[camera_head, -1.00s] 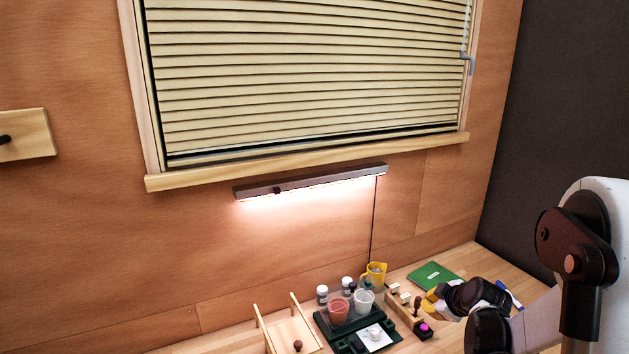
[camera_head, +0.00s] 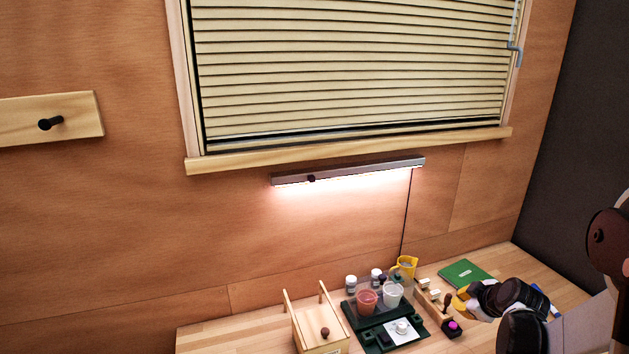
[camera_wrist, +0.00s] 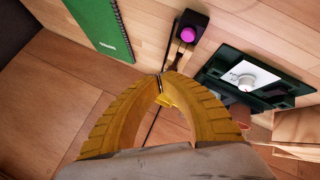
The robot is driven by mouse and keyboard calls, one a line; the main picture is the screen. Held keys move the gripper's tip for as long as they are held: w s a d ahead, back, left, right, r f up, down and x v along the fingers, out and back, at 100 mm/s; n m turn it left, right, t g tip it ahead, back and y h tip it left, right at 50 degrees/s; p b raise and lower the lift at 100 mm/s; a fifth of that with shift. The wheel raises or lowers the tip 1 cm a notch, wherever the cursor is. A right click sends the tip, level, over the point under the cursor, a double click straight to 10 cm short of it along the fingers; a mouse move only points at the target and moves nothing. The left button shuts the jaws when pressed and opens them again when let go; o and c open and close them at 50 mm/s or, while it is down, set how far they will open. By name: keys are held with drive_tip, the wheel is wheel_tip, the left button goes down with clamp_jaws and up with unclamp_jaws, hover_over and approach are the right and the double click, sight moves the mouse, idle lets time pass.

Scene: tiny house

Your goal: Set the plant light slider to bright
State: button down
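The plant light is a slim grey bar (camera_head: 365,170) mounted on the wood wall under the window sill; its underside glows. A small black slider knob (camera_head: 311,178) sits on its front, near the left end. My gripper (camera_head: 461,301) is low at the right in the head view, over the counter and well away from the light. In the wrist view, my gripper's yellow curved fingers (camera_wrist: 163,74) come together at their tips with nothing visible between them. The light bar is not recognisable in the wrist view.
The wooden counter holds a small wooden box (camera_head: 319,330), a dark green tray (camera_head: 376,334) with cups, a yellow jug (camera_head: 406,266), a stamp rack (camera_head: 433,302) and a green notebook (camera_head: 466,272). A cord (camera_head: 406,215) hangs from the light.

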drive_tip(key=c, duration=2)
unclamp_jaws()
drive_tip(key=o, duration=0.6)
drive_tip(key=shift+w+a+r, duration=0.2)
drive_tip(key=shift+a+r, duration=0.1)
drive_tip(key=shift+a, duration=0.15)
drive_tip(key=m+t+y+p, duration=0.5)
drive_tip(key=t+y+p, duration=0.1)
drive_tip(key=t, duration=0.2)
approach(313, 179)
drive_tip(key=b+x, duration=0.2)
drive_tip(key=x, duration=0.7)
drive_tip(key=shift+w+a+b, duration=0.15)
drive_tip(key=shift+w+b, duration=0.1)
drive_tip(key=shift+b, duration=0.15)
clamp_jaws()
